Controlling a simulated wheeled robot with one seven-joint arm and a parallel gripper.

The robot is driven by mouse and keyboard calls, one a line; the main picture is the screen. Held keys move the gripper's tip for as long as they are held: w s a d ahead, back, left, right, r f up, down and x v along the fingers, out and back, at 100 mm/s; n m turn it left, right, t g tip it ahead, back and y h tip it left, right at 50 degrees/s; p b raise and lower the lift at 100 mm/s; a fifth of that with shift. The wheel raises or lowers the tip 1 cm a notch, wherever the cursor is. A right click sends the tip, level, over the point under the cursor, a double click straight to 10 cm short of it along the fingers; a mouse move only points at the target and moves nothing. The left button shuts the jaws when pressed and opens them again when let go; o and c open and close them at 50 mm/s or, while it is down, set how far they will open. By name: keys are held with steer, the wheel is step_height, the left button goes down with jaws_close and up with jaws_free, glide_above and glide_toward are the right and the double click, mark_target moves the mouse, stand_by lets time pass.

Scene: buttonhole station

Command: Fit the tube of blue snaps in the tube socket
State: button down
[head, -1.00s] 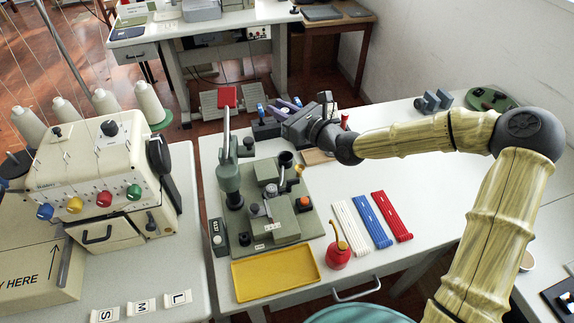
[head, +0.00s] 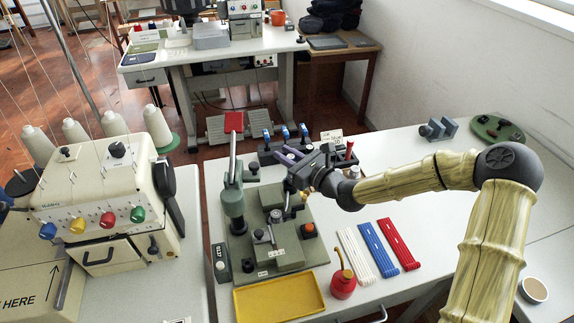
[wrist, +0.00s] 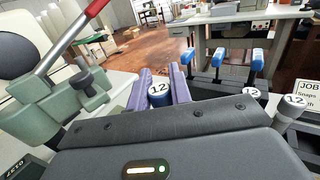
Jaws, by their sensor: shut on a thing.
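In the head view my gripper is above the back right of the grey-green snap press (head: 232,200), and I cannot make out the held tube. A dark cup on the press, which looks like the tube socket, is mostly hidden behind my gripper. I cannot tell whether the tube touches it.
Several blue-topped holders (head: 285,132) stand behind my gripper. The press lever has a red handle (head: 234,122) and rises at the left. A yellow tray (head: 278,296), a red oil can (head: 343,284) and white, blue and red strips (head: 378,249) lie in front. The right tabletop is mostly clear.

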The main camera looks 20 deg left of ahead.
steer(key=shift+f, duration=1.7)
steer(key=shift+f, duration=0.3)
steer(key=c, duration=1.3)
jaws_free()
steer(key=shift+r, duration=0.1)
steer(key=shift+r, duration=0.15)
steer(key=shift+d, duration=0.3)
steer(key=v, duration=1.1)
steer(key=shift+s+d, duration=0.15)
steer(key=shift+s, duration=0.15)
